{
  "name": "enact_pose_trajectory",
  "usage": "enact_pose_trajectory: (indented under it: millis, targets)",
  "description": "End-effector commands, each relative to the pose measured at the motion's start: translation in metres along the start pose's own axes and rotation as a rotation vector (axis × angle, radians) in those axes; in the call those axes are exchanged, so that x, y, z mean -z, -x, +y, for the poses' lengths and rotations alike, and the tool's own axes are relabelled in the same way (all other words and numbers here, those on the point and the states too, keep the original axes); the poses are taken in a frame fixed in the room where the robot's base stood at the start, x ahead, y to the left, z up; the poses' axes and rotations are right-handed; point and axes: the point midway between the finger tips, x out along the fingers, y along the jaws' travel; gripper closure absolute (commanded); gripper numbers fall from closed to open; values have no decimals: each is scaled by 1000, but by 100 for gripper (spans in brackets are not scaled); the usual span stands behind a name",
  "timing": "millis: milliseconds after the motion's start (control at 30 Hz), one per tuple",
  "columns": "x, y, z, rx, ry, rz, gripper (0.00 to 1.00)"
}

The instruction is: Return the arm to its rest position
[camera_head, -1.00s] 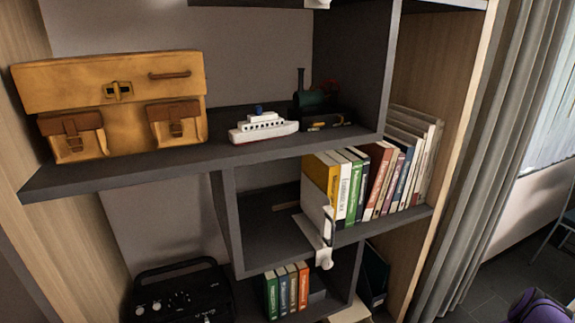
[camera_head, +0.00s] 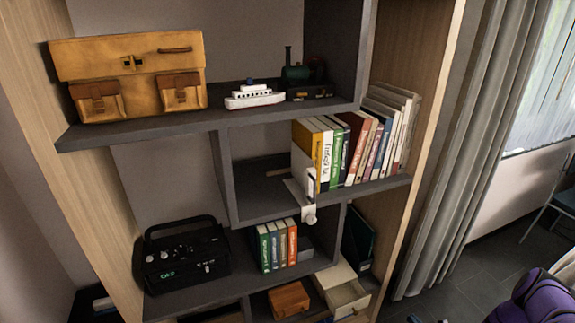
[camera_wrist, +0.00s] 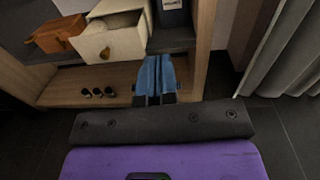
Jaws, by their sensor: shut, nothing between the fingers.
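My gripper (camera_wrist: 153,62) shows in the wrist view as two blue fingers lying close together, shut with nothing between them. They point towards the bottom of the shelf unit, in front of a pale open drawer box. A dark bar and a purple part of my own body fill the lower part of that view. In the head view, a purple part that looks like my arm shows at the lower right corner, off to the right of the shelf unit (camera_head: 150,136).
A brown box (camera_wrist: 57,33) and pale drawer box (camera_wrist: 108,38) stand low. A grey curtain (camera_head: 475,150) hangs right; dark floor shows beside it.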

Motion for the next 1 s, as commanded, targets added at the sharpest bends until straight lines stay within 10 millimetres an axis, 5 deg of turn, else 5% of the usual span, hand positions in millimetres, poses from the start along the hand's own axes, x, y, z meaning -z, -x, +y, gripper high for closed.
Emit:
enact_pose_trajectory:
  millis: [467, 1000]
  targets:
    - [-72, -37, -27, -182, 97, -14, 100]
    - [-265, -107, -38, -631, 373, -3, 100]
